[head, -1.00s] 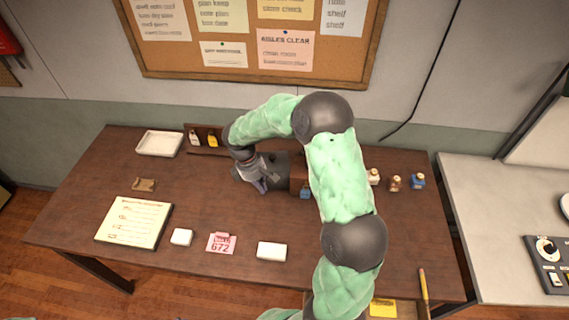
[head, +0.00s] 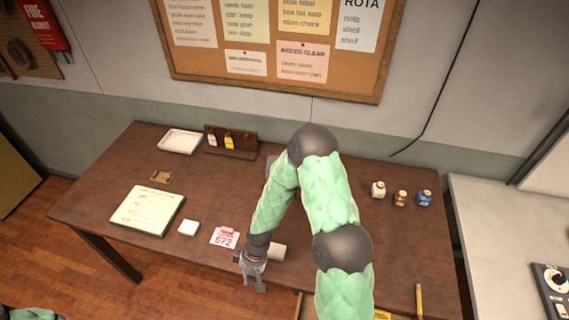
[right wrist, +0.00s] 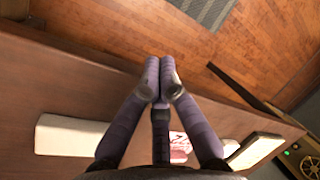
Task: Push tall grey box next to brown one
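My right gripper (head: 254,283) hangs at the table's front edge, beside a white block (head: 279,252). In the right wrist view its fingertips (right wrist: 160,75) are together with nothing between them. A small part of a grey thing (head: 269,164), likely the tall grey box, shows behind my right arm near the table's middle. My arm hides the rest of it. The brown box is not visible now, so I cannot tell the gap between the two. My left gripper is out of view.
On the table (head: 215,190) are a white tray (head: 180,141), a rack with bottles (head: 230,143), a paper sheet (head: 148,209), a small white block (head: 189,228) and a red numbered card (head: 225,237). Small jars (head: 401,198) stand at the right. A noticeboard hangs behind.

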